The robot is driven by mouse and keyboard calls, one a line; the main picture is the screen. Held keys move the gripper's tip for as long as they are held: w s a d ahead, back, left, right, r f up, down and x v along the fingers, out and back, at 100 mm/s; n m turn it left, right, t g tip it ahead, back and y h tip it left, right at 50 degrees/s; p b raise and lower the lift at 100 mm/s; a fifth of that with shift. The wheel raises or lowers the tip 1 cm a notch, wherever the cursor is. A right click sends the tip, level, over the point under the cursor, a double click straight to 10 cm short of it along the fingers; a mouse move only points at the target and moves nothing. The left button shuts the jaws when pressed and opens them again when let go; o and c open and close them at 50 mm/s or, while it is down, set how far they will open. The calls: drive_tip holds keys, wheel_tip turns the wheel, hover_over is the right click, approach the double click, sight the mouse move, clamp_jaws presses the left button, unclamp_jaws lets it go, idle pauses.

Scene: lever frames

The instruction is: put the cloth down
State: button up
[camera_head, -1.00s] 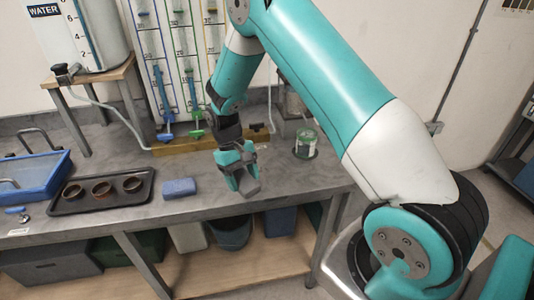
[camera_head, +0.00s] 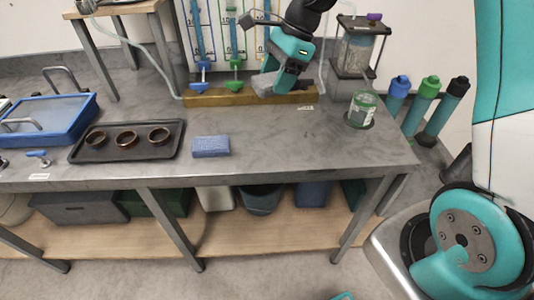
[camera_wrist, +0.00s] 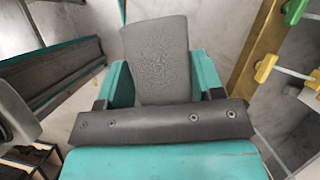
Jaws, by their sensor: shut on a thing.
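My gripper (camera_head: 276,76) is near the back of the bench, by the wooden bar under the coloured levers. It is shut on a grey cloth (camera_head: 264,86). In the wrist view the cloth (camera_wrist: 156,55) stands up as a flat grey piece between the teal fingers of my gripper (camera_wrist: 158,88). Its lower part is hidden behind the dark bar of my gripper. I cannot tell whether the cloth touches the bar or the bench.
The wooden bar (camera_head: 210,98) carries blue and green levers. A blue sponge (camera_head: 210,147), a dark tray (camera_head: 90,156) with three small cups, and a blue tray (camera_head: 45,135) are on the bench. The bench's middle front (camera_head: 290,145) is clear.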

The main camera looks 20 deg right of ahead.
sight(264, 81)
drive_tip(key=a+r+m, duration=0.1)
drive_tip(key=a+r+m+t, duration=0.1)
drive_tip(key=m, duration=0.1)
drive_tip(key=shift+s+r+m+b, duration=0.15)
drive_tip(key=shift+s+m+b, duration=0.15)
drive_tip(key=shift+s+b, duration=0.1)
drive_tip(key=shift+f, duration=0.35)
wheel_tip(264, 81, down, 19)
drive_tip(key=shift+r, duration=0.1)
drive_tip(key=o, duration=1)
drive_tip(key=shift+c, duration=0.2)
